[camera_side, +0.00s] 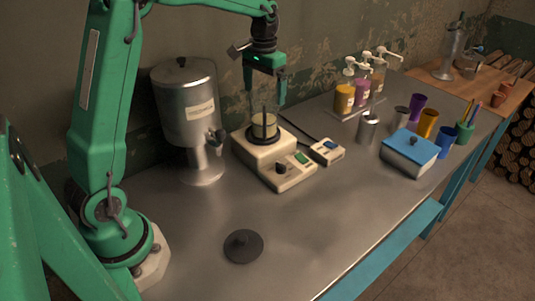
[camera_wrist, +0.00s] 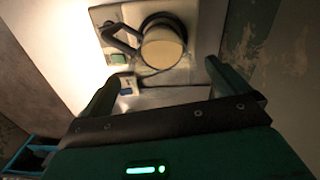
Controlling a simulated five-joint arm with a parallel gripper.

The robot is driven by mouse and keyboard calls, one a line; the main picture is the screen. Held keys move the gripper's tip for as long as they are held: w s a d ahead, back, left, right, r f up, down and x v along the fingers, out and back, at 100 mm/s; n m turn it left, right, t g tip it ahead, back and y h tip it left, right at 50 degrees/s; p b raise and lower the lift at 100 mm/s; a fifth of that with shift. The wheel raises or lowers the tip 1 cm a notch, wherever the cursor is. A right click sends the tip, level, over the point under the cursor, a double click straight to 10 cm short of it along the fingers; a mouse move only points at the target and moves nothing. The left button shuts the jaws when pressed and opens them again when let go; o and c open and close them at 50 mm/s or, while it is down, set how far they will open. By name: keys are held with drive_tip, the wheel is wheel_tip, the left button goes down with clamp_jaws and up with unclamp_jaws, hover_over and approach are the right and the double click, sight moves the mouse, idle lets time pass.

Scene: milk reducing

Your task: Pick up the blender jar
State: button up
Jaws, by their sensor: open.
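The jar that I take as the blender jar (camera_side: 264,131) is clear, holds pale liquid and stands upright on a cream base (camera_side: 286,178) with a knob and a green display. In the wrist view the jar (camera_wrist: 163,48) is seen from above, with a dark handle on its left. My gripper (camera_side: 266,95) is above the jar, pointing down, its fingers apart. In the wrist view the fingers (camera_wrist: 165,85) frame the space below the jar in the picture, with nothing between them. The clear jar wall is hard to make out against the fingers.
A metal dispenser (camera_side: 186,105) stands close left of the base. A small box (camera_side: 327,151) sits to its right. A dark lid (camera_side: 243,247) lies on the bare front bench. Pump bottles (camera_side: 345,97), coloured cups (camera_side: 428,123) and a blue-topped box (camera_side: 410,155) stand to the right.

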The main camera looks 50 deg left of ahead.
sight(263, 98)
drive_tip(key=shift+s+a+f, duration=0.1)
drive_tip(key=shift+f, duration=3.7)
drive_tip(key=c, duration=1.2)
drive_tip(key=shift+c, duration=0.3)
drive_tip(key=shift+r, duration=0.15)
drive_tip(key=shift+r, duration=0.4)
wheel_tip(263, 98, up, 3)
drive_tip(key=shift+r, duration=0.1)
drive_tip(key=s+d+r, duration=0.3)
drive_tip(key=d+r, duration=0.3)
drive_tip(key=d, duration=0.5)
drive_tip(key=shift+s+r, duration=0.15)
drive_tip(key=shift+r, duration=0.25)
drive_tip(key=shift+d, duration=0.1)
